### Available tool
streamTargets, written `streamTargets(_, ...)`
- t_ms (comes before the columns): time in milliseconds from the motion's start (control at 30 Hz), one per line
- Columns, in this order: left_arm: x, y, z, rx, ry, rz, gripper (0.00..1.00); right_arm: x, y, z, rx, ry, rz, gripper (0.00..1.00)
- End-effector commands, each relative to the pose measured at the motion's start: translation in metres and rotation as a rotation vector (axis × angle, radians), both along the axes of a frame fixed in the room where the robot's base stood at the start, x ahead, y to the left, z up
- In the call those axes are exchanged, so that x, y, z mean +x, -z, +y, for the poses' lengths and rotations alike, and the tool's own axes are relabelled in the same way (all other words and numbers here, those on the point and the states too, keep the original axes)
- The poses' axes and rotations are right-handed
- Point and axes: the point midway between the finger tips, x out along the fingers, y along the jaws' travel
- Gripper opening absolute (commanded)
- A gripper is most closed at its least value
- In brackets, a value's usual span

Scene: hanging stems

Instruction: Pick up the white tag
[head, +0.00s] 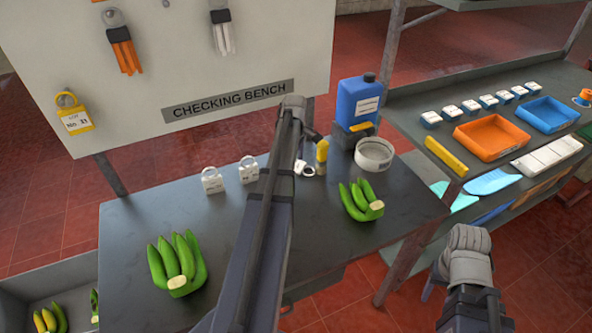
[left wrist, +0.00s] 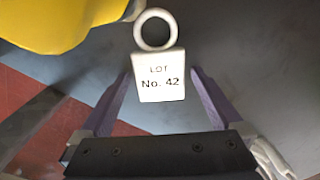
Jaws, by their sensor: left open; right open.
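In the left wrist view a white tag (left wrist: 162,82) printed "LOT No. 42", with a pale ring at its top, shows between the spread fingers of my left gripper (left wrist: 162,78). The gripper is open. I cannot tell whether either finger touches the tag. In the head view my left arm hides most of this spot; a small white piece (head: 306,169) shows just right of the arm.
Two white tags with rings (head: 212,180) (head: 249,170) stand left of my arm. A yellow object (head: 321,151), white bowl (head: 374,154) and blue jug (head: 358,102) are to its right. Green banana bunches (head: 179,262) (head: 361,200) lie on the dark bench (head: 130,225).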

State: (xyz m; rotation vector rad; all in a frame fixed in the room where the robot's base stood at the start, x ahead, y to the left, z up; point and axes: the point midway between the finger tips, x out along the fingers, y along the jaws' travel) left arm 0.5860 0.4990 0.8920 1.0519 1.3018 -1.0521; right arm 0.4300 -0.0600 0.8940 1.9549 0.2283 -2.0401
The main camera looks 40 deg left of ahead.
Motion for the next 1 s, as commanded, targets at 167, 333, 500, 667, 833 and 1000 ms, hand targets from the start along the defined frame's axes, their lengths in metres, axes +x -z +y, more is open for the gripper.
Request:
streamTargets(167,-0.0001,-0.0007,0.0000,0.000,0.000,0.000,0.88,0.0000,-0.0007,0.0000,0.000,0.000,0.000,0.55)
streamTargets(333,0.0000,-0.0007,0.0000,0.000,0.000,0.000,0.69,0.0000,-0.0007,0.0000,0.000,0.000,0.000,0.55)
streamTargets(500,0.0000,-0.0006,0.0000,0.000,0.000,0.000,0.49,0.0000,-0.0006,0.0000,0.000,0.000,0.000,0.55)
streamTargets(667,0.0000,-0.0006,-0.0001,0.000,0.000,0.000,0.31,0.0000,-0.0006,0.0000,0.000,0.000,0.000,0.55)
streamTargets(833,0.0000,-0.0006,0.0000,0.000,0.000,0.000,0.24,0.0000,-0.0006,0.0000,0.000,0.000,0.000,0.55)
streamTargets(1000,0.0000,-0.0021,0.0000,0.000,0.000,0.000,0.24,0.0000,-0.0020,0.0000,0.000,0.000,0.000,0.55)
